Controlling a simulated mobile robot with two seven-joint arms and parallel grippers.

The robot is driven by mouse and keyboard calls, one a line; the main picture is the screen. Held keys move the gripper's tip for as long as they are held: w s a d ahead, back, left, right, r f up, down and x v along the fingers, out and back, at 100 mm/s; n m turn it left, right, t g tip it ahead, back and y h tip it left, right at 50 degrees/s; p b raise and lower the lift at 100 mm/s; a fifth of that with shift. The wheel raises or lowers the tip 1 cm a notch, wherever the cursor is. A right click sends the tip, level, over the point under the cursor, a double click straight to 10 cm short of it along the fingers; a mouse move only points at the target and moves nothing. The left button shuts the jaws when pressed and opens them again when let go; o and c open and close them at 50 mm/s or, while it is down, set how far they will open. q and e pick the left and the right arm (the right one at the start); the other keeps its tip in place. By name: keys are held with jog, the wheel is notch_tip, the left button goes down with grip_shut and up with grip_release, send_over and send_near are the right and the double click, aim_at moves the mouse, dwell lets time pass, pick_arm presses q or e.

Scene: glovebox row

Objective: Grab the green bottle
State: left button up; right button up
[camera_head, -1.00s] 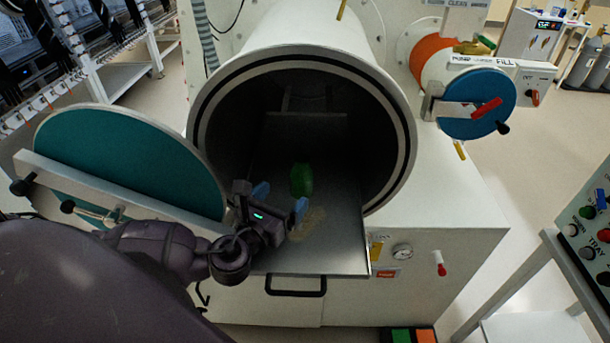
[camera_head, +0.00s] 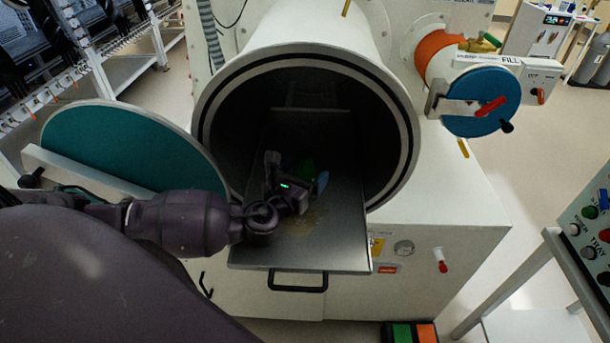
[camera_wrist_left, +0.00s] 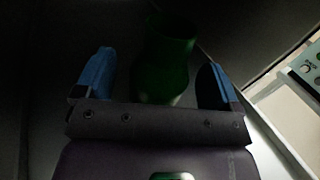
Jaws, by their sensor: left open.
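The green bottle (camera_head: 307,167) stands on the sliding tray (camera_head: 338,240) inside the mouth of the large round chamber. In the head view it is mostly hidden behind my left gripper (camera_head: 306,180). In the left wrist view the green bottle (camera_wrist_left: 165,62) is between the two blue fingertips of my left gripper (camera_wrist_left: 158,80), with dark gaps on both sides. The jaws are open, and I see no finger contact with the bottle. My right gripper is not in view.
The chamber's round rim (camera_head: 408,130) surrounds the tray and my left gripper. The open teal door (camera_head: 130,150) stands to the left, close to my left arm. A smaller port with a blue cover (camera_head: 482,115) is on the right. A control panel (camera_head: 590,228) stands at far right.

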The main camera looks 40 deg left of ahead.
pick_arm(q)
jog(key=c, duration=1.1)
jog(key=shift+o, duration=0.2)
jog(key=shift+r, duration=0.1)
